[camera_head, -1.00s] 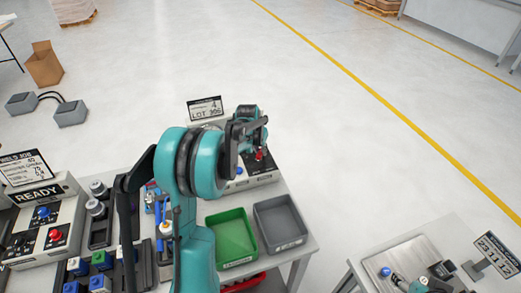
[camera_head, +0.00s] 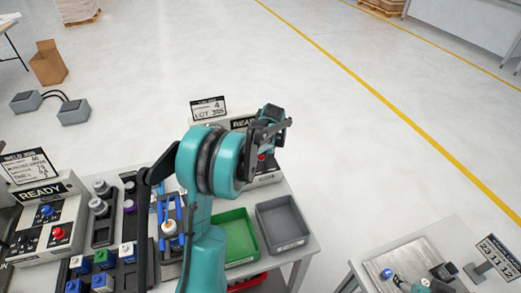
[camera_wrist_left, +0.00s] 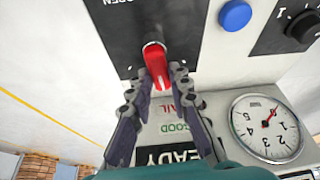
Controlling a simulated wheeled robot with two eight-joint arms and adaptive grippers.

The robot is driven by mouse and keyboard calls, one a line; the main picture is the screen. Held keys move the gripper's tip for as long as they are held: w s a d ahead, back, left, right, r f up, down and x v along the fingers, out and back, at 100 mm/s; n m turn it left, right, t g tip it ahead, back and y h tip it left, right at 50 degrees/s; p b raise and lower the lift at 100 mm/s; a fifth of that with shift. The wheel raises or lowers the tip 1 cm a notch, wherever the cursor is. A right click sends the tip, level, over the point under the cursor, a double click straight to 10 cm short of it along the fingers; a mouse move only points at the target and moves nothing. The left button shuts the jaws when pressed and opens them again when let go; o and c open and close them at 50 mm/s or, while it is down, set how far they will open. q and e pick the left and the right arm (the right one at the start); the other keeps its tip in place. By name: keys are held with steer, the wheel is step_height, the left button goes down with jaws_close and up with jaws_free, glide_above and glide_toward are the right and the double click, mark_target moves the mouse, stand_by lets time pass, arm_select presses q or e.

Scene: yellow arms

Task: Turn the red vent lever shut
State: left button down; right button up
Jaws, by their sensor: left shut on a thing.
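The red lever (camera_wrist_left: 155,62) sits on a dark plate on a pale panel in the left wrist view. The word OPEN is partly readable above it. My left gripper (camera_wrist_left: 162,74) has a finger on each side of the lever and is shut on it. In the head view my left gripper (camera_head: 266,132) is over the READY box (camera_head: 265,177) at the back of the table. The gripper and wrist hide much of that box, and a bit of red shows beneath them.
A blue button (camera_wrist_left: 235,15), black knob (camera_wrist_left: 302,26) and round gauge (camera_wrist_left: 266,128) are near the lever. Green (camera_head: 236,240) and grey (camera_head: 283,222) bins stand in front of the box. A LOT sign (camera_head: 208,108) stands behind. Another READY box (camera_head: 45,225) is at left.

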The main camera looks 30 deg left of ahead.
arm_select(q)
steer(key=n, duration=0.1)
steer(key=n+g, duration=0.1)
steer(key=n, duration=0.1)
steer(key=shift+s+a+n, duration=0.1)
steer(key=shift+s+n, duration=0.1)
steer(key=shift+n, duration=0.1)
steer(key=shift+s+n+g+y, duration=0.15)
steer(key=shift+n+g, duration=0.35)
steer(key=shift+n, duration=0.45)
steer(key=shift+s+n+g+y, duration=0.15)
steer(key=shift+n+g, duration=0.35)
steer(key=shift+n, duration=0.45)
steer(key=c, duration=1.4)
jaws_free()
steer(key=shift+r, duration=0.1)
steer(key=v, duration=1.1)
steer(key=shift+d+r, duration=0.25)
steer(key=shift+r, duration=0.1)
